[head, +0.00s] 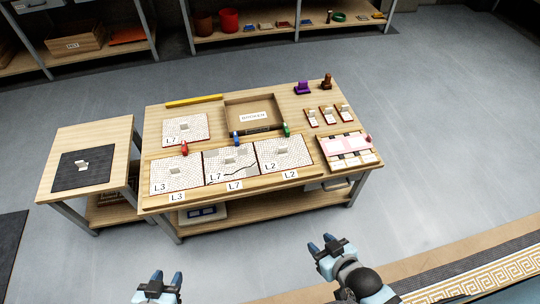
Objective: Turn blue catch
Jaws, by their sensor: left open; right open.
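The blue catch (236,138) is a small blue piece at the back edge of the middle mosaic panel (215,165) on the wooden table. A red catch (184,148) stands to its left and a green catch (286,130) to its right, each behind a neighbouring panel. My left gripper (165,282) is open and empty at the bottom of the view, well in front of the table. My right gripper (322,245) is open and empty over the floor, in front of the table's right part. Neither gripper touches anything. The exact turn of the blue catch is too small to tell.
The left panel (160,185) and right panel (297,160) flank the middle one. A spare panel (201,128) lies behind, beside an open wooden tray (280,104). A pink-topped tray (325,147) is at right. A side table (115,133) stands left. Floor before the table is clear.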

